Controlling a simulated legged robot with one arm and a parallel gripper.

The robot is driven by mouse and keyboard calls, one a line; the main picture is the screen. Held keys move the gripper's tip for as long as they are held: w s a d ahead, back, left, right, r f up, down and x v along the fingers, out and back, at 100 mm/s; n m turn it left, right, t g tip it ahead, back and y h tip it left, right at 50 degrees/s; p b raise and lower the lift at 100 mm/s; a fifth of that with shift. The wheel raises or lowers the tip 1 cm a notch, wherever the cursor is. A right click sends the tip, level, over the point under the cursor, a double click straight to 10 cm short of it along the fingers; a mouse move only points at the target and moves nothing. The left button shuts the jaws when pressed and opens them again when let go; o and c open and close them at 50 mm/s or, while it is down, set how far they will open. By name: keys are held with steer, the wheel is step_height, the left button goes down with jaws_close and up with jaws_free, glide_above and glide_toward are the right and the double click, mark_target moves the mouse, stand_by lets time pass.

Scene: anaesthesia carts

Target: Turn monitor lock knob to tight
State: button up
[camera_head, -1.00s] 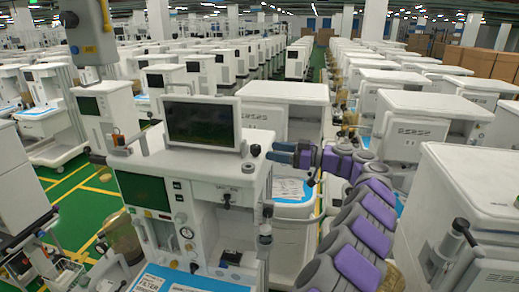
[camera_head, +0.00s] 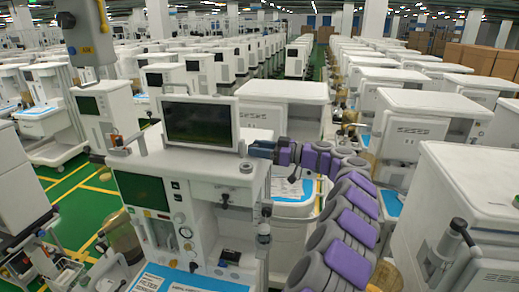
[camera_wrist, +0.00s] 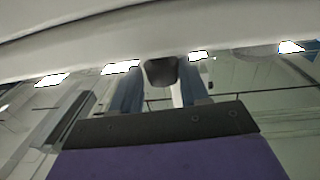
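The monitor (camera_head: 200,122) stands upright on top of the near anaesthesia cart (camera_head: 205,172). My gripper (camera_head: 256,150) reaches in from the right, its blue-grey fingers at the monitor's right edge. In the head view the fingers cover the spot where a small dark knob showed earlier. In the wrist view a dark knob (camera_wrist: 160,71) is between the far ends of my gripper's two fingers (camera_wrist: 160,88). The fingers are apart, one on each side of the knob. I cannot tell whether they touch it, or which way the knob is turned.
A grey round disc (camera_head: 246,167) sits on the cart top just below my gripper. A black knob (camera_head: 224,199) is on the cart front. Another cart (camera_head: 470,195) stands close on the right. Rows of carts fill the back; green floor shows at left.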

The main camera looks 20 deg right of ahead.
steer(key=shift+s+a+r, duration=0.1)
steer(key=shift+a, duration=0.05)
steer(key=c, duration=0.6)
steer(key=shift+b, duration=0.3)
steer(key=m+t+h+b, duration=0.1)
steer(key=b, duration=0.3)
steer(key=m+t+h+b, duration=0.1)
steer(key=b, duration=0.3)
steer(key=shift+s+a+f, duration=0.1)
steer(key=shift+a+f, duration=0.1)
steer(key=m+t+h+b, duration=0.1)
steer(key=b, duration=0.3)
steer(key=shift+r+t+h, duration=0.1)
steer(key=shift+t+h, duration=0.2)
steer(key=o, duration=0.7)
steer(key=shift+o, duration=0.7)
steer(key=shift+w, duration=0.2)
steer(key=shift+o, duration=1)
steer(key=shift+s+d, duration=0.1)
